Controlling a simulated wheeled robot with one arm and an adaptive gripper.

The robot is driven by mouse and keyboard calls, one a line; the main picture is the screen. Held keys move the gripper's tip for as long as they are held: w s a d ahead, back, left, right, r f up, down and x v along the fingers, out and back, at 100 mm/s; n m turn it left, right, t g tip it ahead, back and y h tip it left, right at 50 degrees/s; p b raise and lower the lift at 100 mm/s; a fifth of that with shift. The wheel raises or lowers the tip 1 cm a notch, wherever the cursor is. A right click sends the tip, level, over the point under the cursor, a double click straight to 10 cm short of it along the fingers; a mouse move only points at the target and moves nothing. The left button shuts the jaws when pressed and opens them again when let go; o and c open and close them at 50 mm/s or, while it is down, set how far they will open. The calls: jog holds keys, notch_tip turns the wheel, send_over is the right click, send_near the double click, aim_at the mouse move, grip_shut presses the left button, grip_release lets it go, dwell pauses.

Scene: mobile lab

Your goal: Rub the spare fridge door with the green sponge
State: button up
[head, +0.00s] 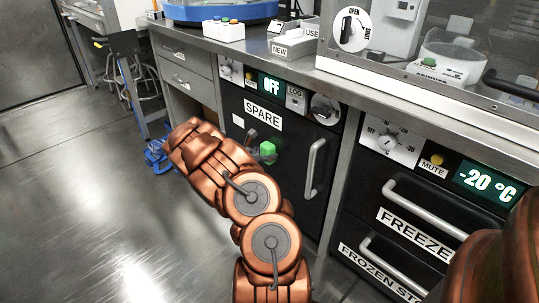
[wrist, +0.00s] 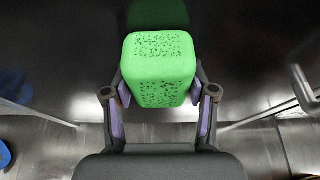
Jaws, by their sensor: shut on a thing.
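The spare fridge door (head: 284,179) is a black panel labelled SPARE under the bench, with an upright metal handle (head: 314,167) on its right side. My gripper (head: 258,150) is in front of the door's left part. It is shut on the green sponge (head: 267,148). In the wrist view the sponge (wrist: 160,68) is a speckled green block between the two fingers of my gripper (wrist: 160,100). A dark green reflection shows on the dark surface beyond it. I cannot tell whether the sponge touches the door.
The freezer drawers (head: 405,234) with bar handles stand to the right of the spare fridge. Grey drawers (head: 185,65) are on the left. A blue object (head: 157,155) is on the floor left of my arm. The left floor (head: 80,200) is open.

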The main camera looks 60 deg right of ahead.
jog(key=shift+w+d+r, duration=0.1)
jog(key=shift+w+d, duration=0.05)
jog(key=shift+w, duration=0.05)
jog(key=shift+c, duration=0.6)
jog(key=w+p, duration=0.1)
jog(key=w, duration=0.2)
jog(key=shift+w+d+p, duration=0.3)
jog(key=shift+d+p, duration=0.05)
jog(key=shift+d, duration=0.05)
jog(key=w+a+p, duration=0.1)
jog(key=a, duration=0.5)
jog(key=shift+w, duration=0.35)
jog(key=shift+w+a+p, duration=0.2)
jog(key=shift+a, duration=0.5)
jog(key=shift+w+a+p, duration=0.15)
jog(key=shift+w+a, duration=0.05)
jog(key=shift+a, duration=0.5)
